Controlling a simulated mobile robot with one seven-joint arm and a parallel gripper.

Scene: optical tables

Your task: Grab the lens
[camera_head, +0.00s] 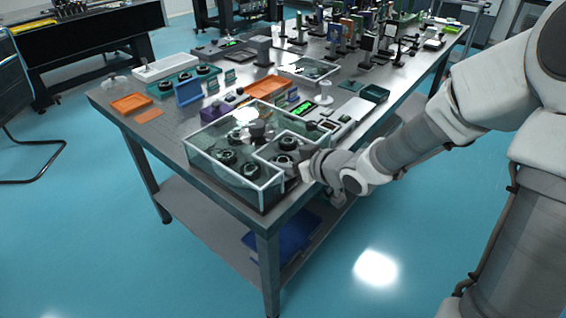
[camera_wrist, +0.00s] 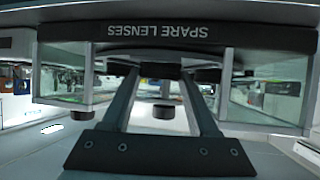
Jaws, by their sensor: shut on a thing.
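Several round black lenses, one of them the lens (camera_head: 228,157), sit in a clear-walled case (camera_head: 205,172) at the table's near corner. My gripper reaches the case's right side in the head view; its fingertips are hard to make out there. In the wrist view my gripper (camera_wrist: 158,73) is shut on a dark round lens (camera_wrist: 160,70) between its fingertips, below an upside-down "SPARE LENSES" label (camera_wrist: 160,31). Another dark disc (camera_wrist: 163,111) shows between the fingers, apart from the tips. Which lens I hold cannot be told from the head view.
The case's clear walls and pale rims stand close around my gripper. Orange trays (camera_head: 131,103), a teal tray (camera_head: 185,80), a green tray (camera_head: 374,93) and several optics mounts (camera_head: 366,45) fill the grey table (camera_head: 163,140). The blue floor (camera_head: 110,260) in front is clear.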

